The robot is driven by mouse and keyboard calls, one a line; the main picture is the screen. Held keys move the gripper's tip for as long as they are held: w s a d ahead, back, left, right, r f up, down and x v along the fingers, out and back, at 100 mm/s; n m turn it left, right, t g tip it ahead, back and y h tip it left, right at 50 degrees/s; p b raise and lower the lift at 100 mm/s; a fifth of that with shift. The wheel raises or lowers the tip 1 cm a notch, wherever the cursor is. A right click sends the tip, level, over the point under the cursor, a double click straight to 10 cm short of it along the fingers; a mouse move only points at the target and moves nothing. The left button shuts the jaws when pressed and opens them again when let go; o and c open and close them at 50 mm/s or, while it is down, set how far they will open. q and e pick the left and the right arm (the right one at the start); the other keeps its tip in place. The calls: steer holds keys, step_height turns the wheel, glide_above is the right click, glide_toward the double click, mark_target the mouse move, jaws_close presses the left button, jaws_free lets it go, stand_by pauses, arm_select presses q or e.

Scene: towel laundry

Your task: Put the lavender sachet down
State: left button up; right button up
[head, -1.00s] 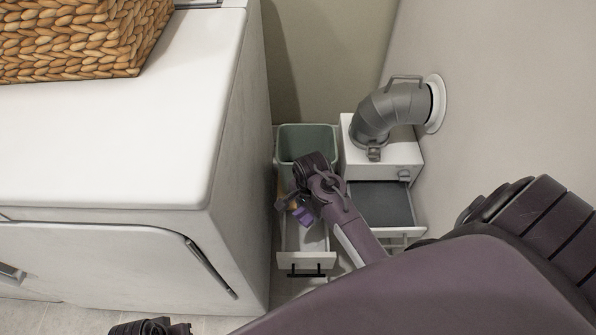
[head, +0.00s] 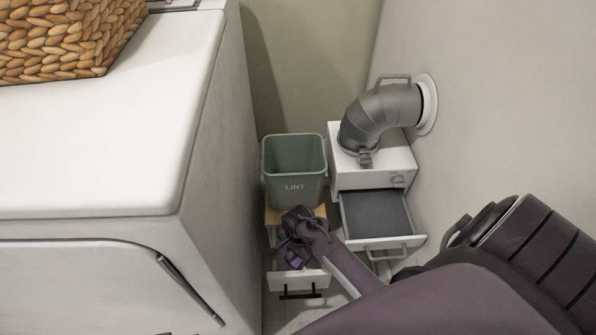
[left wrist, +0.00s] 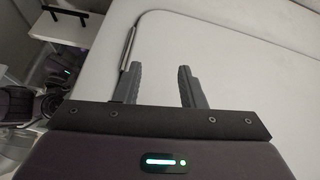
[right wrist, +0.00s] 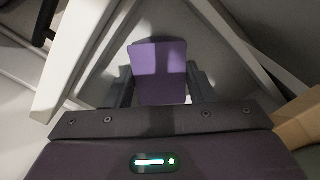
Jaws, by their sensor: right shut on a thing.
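The purple lavender sachet (right wrist: 160,72) is held between the fingers of my right gripper (right wrist: 160,88) in the right wrist view. The gripper is shut on it. In the head view the sachet (head: 294,260) shows as a small purple patch at my right gripper (head: 292,250), over the open white drawer (head: 310,281). The drawer's pale walls (right wrist: 78,62) surround the sachet in the right wrist view. I cannot tell whether the sachet touches the drawer bottom. My left gripper (left wrist: 159,85) is open and empty above the white appliance.
A green lint bin (head: 295,183) stands on the wooden top (head: 273,214) behind the drawer. To its right is a white box (head: 375,172) with a grey duct (head: 385,112) and an open grey-lined drawer (head: 376,213). The large white appliance (head: 100,140) stands close on the left.

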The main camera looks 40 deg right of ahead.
step_height(320, 180, down, 3)
steer(key=shift+r+b, duration=0.2)
steer(key=shift+b, duration=0.15)
arm_select(q)
steer(key=shift+w+d+r+t+h, duration=0.1)
steer(key=shift+w+d+t+h, duration=0.3)
steer(key=shift+d, duration=0.3)
arm_select(e)
steer(key=shift+f, duration=0.1)
steer(key=o, duration=1)
steer(key=shift+c, duration=0.2)
arm_select(q)
steer(key=shift+w+r, duration=0.2)
steer(key=shift+w, duration=0.1)
